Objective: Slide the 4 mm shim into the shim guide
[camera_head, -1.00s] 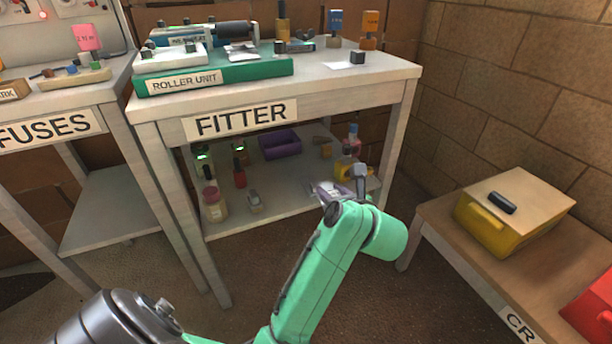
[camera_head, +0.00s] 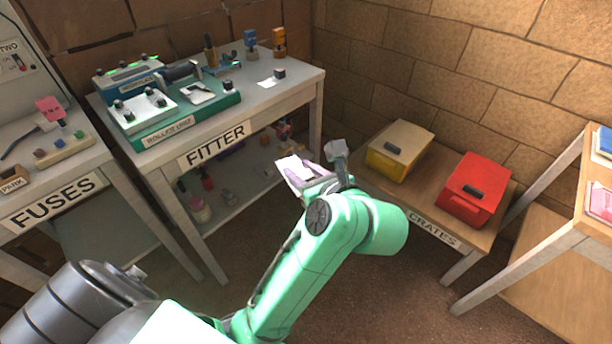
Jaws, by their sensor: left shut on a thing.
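My left gripper (camera_head: 322,176) is raised in front of the FITTER table's right side, partly hidden by its own arm. It is shut on a flat pale lilac and white piece (camera_head: 292,168), which sticks out to the left, clear of the table. I cannot read a size on it or tell whether it is the 4 mm shim. The green roller unit (camera_head: 222,104) stands on the FITTER table (camera_head: 262,112), with a white block (camera_head: 145,109) and a pale plate (camera_head: 198,96) on it. I cannot make out which part is the shim guide. My right gripper is not in view.
Blue (camera_head: 250,38) and orange (camera_head: 279,40) tagged items stand at the table's back. A lower shelf (camera_head: 225,200) holds small bottles. To the right are a yellow crate (camera_head: 386,163) and a red crate (camera_head: 458,207). The FUSES table (camera_head: 85,165) is at left.

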